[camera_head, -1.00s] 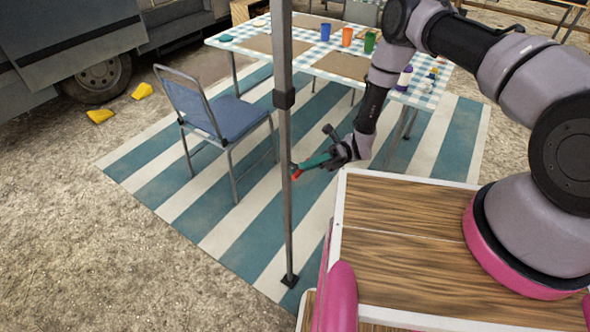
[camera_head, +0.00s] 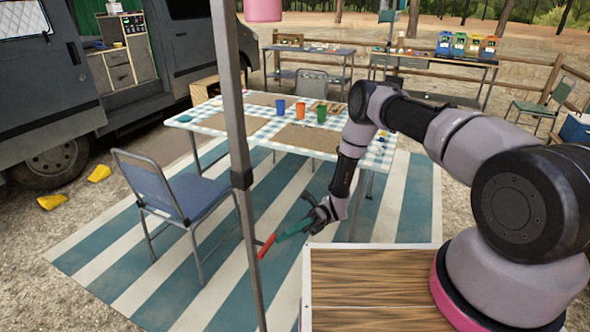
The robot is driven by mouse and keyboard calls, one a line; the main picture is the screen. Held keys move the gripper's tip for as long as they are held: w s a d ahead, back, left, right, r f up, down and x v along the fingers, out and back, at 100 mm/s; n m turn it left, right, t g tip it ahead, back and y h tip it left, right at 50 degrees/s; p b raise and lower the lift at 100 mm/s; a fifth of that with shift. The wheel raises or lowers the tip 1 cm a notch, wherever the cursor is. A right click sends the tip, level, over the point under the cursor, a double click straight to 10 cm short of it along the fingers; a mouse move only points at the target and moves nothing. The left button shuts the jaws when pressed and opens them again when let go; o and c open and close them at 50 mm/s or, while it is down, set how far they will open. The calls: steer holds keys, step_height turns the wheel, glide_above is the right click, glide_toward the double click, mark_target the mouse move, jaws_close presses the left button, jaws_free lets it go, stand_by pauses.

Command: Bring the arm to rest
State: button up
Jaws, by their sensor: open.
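My arm (camera_head: 395,105) reaches from the lower right, bends at its elbow above the table and hangs down. My gripper (camera_head: 283,234) is at its lower end, open, pointing left and slightly down. Teal and red parts show at its end; I cannot tell whether they belong to the gripper. It is over the striped rug, close beside the thin grey pole (camera_head: 240,165) in the picture. Whether it touches the pole I cannot tell.
A checked table (camera_head: 215,122) with cups and placemats stands behind the gripper. A blue chair (camera_head: 190,195) is left of the pole. The van (camera_head: 45,110) is far left. Bins (camera_head: 460,45) stand on a back table. The striped rug (camera_head: 150,285) has bare room in front.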

steer(key=w+d+r+n+t+h, duration=0.2)
steer(key=w+d+r+n+t, duration=0.15)
steer(key=r, duration=0.65)
steer(key=w+d+r+n+t+h, duration=0.2)
steer(key=d+r+n+h, duration=0.15)
steer(key=r, duration=0.55)
steer(key=w+d+r+n+t+h, duration=0.2)
steer(key=d+r+n, duration=0.15)
steer(key=r, duration=0.65)
steer(key=s+d+r+n+t+h, duration=0.2)
steer(key=s+d+r+t, duration=0.4)
steer(key=d+r, duration=0.3)
steer(key=s+d+r+n+t+h, duration=0.2)
steer(key=s+d+r+t, duration=0.4)
steer(key=d+r+t, duration=0.3)
step_height(320, 180, up, 3)
steer(key=shift+s+r+n, duration=0.15)
steer(key=shift+s+n, duration=0.2)
steer(key=shift+n, duration=0.3)
